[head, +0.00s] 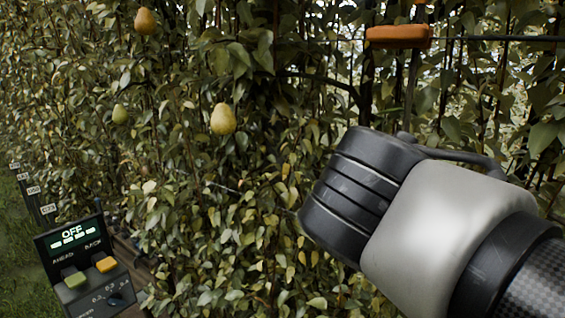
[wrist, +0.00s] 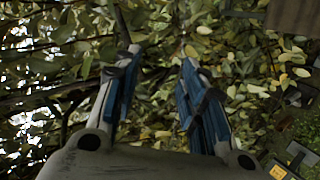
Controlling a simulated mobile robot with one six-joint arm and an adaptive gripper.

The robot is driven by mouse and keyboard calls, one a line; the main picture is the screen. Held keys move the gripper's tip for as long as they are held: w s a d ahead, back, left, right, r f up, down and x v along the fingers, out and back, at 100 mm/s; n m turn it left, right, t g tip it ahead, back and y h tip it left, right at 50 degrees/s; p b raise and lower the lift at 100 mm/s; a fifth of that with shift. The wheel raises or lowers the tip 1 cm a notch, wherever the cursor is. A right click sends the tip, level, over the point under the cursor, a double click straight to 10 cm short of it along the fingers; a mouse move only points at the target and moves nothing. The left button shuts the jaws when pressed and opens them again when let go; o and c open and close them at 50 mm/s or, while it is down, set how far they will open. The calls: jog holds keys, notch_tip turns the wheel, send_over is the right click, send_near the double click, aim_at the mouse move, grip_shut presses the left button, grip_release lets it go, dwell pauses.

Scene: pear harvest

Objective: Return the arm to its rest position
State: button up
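My arm (head: 430,235) enters the head view from the lower right, with its grey and black links in front of the foliage. My gripper (wrist: 161,57) shows in the wrist view with its two blue-padded fingers apart. Only leaves and branches show between and beyond the fingers, so it is empty. In the head view I cannot make out the gripper's fingers.
Three pears hang in the hedge: one at the top (head: 145,21), one in the middle (head: 223,119), one at left (head: 120,114). An orange part (head: 398,37) sits at upper right. A control box (head: 85,265) reading OFF stands at lower left, by grass (head: 22,265).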

jog(key=s+a+f+m+g+y+b, duration=0.1)
jog(key=s+f+b, duration=0.3)
jog(key=f, duration=0.8)
jog(key=s+a+f+m+g+y+b, duration=0.2)
jog(key=s+f+m+y+b, duration=0.2)
jog(key=f, duration=0.8)
jog(key=s+a+f+m+g+y+b, duration=0.1)
jog(key=s+f+b, duration=0.4)
jog(key=f, duration=0.7)
jog(key=shift+s+a+f+m+g+y, duration=0.2)
jog(key=shift+s+a+m+g+y, duration=0.1)
jog(key=shift+s+a+m+y, duration=0.5)
jog(key=shift+s+d, duration=0.15)
jog(key=shift+d, duration=0.05)
